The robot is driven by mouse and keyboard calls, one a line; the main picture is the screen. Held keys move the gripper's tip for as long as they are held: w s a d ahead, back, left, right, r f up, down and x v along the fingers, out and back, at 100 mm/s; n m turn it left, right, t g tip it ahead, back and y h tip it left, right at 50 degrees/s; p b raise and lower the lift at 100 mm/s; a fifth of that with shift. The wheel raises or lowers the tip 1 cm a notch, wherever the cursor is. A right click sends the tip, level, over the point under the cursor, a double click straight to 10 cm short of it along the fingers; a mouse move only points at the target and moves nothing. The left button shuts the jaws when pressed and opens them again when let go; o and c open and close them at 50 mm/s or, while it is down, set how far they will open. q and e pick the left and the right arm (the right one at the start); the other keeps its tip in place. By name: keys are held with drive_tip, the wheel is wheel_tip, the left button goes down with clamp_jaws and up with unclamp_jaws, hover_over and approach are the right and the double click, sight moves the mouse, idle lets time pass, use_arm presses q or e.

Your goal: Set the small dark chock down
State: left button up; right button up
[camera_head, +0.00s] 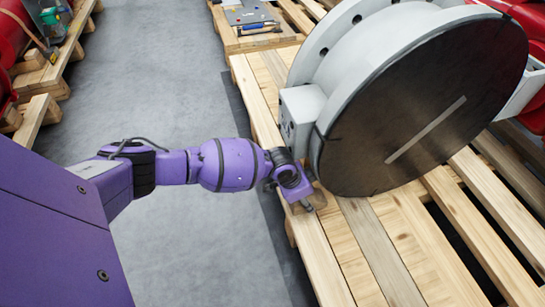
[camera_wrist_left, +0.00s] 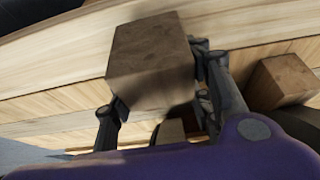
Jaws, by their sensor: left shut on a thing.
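The small dark chock (camera_wrist_left: 152,62) is a brown wooden block between the fingers of my left gripper (camera_wrist_left: 163,92) in the left wrist view. The gripper is shut on it. In the head view my left gripper (camera_head: 303,199) is at the left edge of the pallet (camera_head: 350,240), just below the big grey valve actuator (camera_head: 345,50) with its dark round face. The chock is mostly hidden there by the gripper. Whether the chock touches the planks I cannot tell. My right gripper is not in view.
Another brown block (camera_wrist_left: 282,80) lies on the planks right of the gripper in the left wrist view. A second pallet (camera_head: 235,40) with tools stands at the back, and another (camera_head: 62,60) at the far left. Grey floor (camera_head: 170,80) is clear between them.

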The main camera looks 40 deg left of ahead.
use_arm(q)
drive_tip(key=shift+a+f, duration=0.15)
drive_tip(key=shift+f, duration=0.5)
drive_tip(key=shift+r, duration=0.1)
drive_tip(key=o, duration=1.3)
drive_tip(key=shift+s+f, duration=0.1)
drive_tip(key=shift+f, duration=0.1)
